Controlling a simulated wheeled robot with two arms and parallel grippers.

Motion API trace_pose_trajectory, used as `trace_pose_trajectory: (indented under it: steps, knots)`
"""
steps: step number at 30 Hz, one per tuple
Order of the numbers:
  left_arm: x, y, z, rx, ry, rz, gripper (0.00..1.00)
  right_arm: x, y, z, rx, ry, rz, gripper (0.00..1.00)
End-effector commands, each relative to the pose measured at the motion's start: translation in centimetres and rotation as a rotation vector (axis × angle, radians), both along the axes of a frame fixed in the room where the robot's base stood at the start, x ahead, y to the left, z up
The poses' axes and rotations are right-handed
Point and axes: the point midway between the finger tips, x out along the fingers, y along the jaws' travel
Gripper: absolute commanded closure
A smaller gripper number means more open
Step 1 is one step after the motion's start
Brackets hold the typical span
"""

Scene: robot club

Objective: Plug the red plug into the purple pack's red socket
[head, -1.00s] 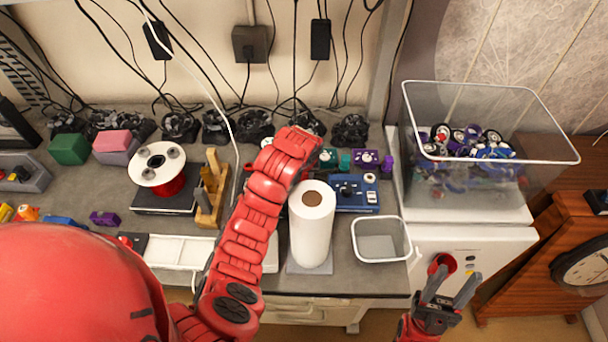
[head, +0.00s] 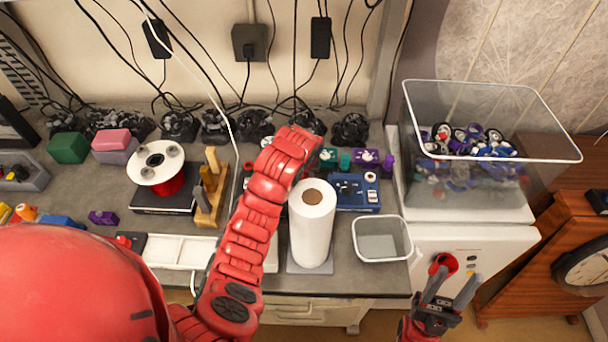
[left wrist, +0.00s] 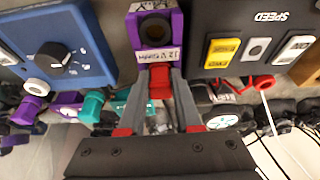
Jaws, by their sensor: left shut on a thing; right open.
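The purple pack (left wrist: 148,48), with a white label and a dark round opening, is in the left wrist view straight ahead of my left gripper (left wrist: 160,85). That gripper is shut on the red plug (left wrist: 160,84), which lies between its fingertips right at the pack's labelled edge. The pack's red socket cannot be made out, and I cannot tell how deep the plug sits. In the head view my left arm hides the left gripper, the plug and the pack. My right gripper (head: 456,278) is open and empty, in front of the white cabinet.
A blue box with a dial (left wrist: 65,50) and a dark switch box (left wrist: 235,35) flank the pack. A paper roll (head: 312,228) stands beside my left arm. An empty clear bin (head: 381,243) is at the bench's front edge. A full clear bin (head: 470,180) stands right.

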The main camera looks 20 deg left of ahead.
Motion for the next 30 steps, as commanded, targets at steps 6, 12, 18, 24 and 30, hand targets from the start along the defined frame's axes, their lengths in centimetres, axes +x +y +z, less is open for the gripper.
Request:
trace_pose_trajectory:
  steps: [6, 12, 18, 24, 30]
  knots:
    - [-0.1, 0.0, -0.1, 0.000, 0.004, 0.000, 0.42, 0.0, 0.0, 0.0, 0.000, 0.000, 0.000, 0.50]
    - [-0.1, 0.0, -0.1, 0.000, 0.003, 0.000, 0.32, 0.0, 0.0, 0.0, 0.000, 0.000, 0.000, 0.50]
    - [-0.1, 0.0, 0.2, 0.001, 0.002, -0.001, 0.32, 0.0, 0.0, 0.4, 0.000, 0.000, 0.000, 0.50]
    - [-0.1, 0.1, 2.2, 0.003, 0.004, 0.000, 0.32, 0.0, 0.0, 3.1, 0.000, 0.000, 0.000, 0.50]
    - [0.1, 0.0, 3.9, -0.002, -0.002, 0.001, 0.32, 0.0, 0.0, 4.5, 0.000, 0.000, 0.000, 0.50]
